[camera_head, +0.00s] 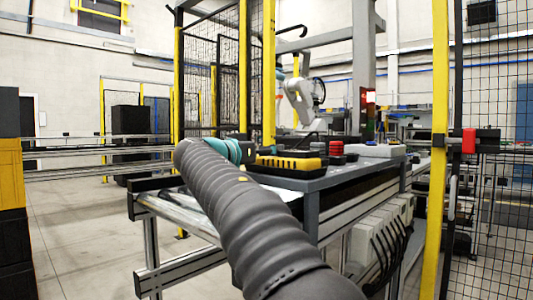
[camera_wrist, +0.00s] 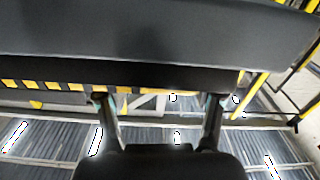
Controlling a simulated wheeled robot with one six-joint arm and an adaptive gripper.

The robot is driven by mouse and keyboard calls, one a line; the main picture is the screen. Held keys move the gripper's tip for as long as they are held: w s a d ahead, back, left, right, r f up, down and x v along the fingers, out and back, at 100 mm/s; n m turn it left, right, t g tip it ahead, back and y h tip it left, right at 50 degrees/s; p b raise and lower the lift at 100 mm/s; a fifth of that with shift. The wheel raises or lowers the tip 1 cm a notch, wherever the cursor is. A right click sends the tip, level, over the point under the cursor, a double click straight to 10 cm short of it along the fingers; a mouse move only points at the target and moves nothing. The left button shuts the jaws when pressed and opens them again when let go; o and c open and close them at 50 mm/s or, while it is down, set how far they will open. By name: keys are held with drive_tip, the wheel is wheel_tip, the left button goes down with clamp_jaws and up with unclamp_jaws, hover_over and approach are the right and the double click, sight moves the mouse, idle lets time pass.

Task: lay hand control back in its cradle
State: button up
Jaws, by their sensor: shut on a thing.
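A dark thing with a yellow-and-black edge (camera_wrist: 150,48) fills the top of the wrist view; I take it to be the hand control. My gripper (camera_wrist: 158,98) has its two fingers set apart with their tips at its lower edge, shut on it. In the head view a black-and-yellow block (camera_head: 290,163) shows at the table's near end, just beyond the teal joint of my arm. I cannot tell whether it is the hand control or its cradle. My gripper's fingers are hidden in the head view, and no cradle is clearly made out.
The grey table (camera_head: 335,177) carries a red item (camera_head: 337,147) and a light grey box (camera_head: 375,150) right of the block. A roller conveyor (camera_head: 185,208) runs along its left side. A yellow post (camera_head: 437,150) and mesh fence stand at right. Floor is open at left.

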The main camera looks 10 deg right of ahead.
drive_tip(key=o, duration=1.6)
drive_tip(key=shift+f, duration=0.1)
drive_tip(key=shift+r+p, duration=0.65)
drive_tip(key=shift+p, duration=0.1)
drive_tip(key=b+v, duration=0.1)
drive_tip(key=v, duration=1.1)
